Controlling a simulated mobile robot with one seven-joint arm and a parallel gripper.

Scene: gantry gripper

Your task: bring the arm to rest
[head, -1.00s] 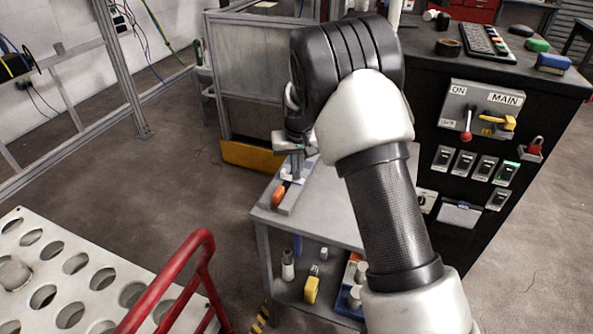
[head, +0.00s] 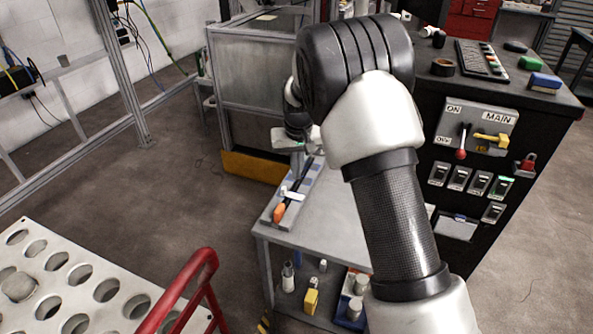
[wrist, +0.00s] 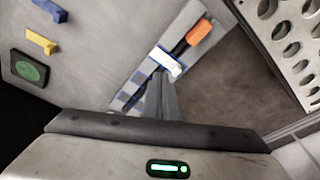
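My arm reaches forward through the middle of the head view, bent at a black ribbed joint. My gripper (head: 301,146) is above the far left part of the grey table (head: 345,213), partly hidden behind my arm. In the wrist view its grey fingers (wrist: 161,80) lie together and look shut, with nothing visible between them. Beyond the tips is a narrow tray (wrist: 141,75) with blue pads. An orange-handled tool (wrist: 200,35) and a white piece (wrist: 166,62) lie in it. The tool's orange end also shows in the head view (head: 279,212), apart from the gripper.
A black cabinet (head: 500,220) with switches stands close to the right of my arm. A red rail (head: 188,290) and a white plate with holes (head: 60,250) are at lower left. A framed enclosure (head: 254,78) stands behind the table. Open floor lies left of the table.

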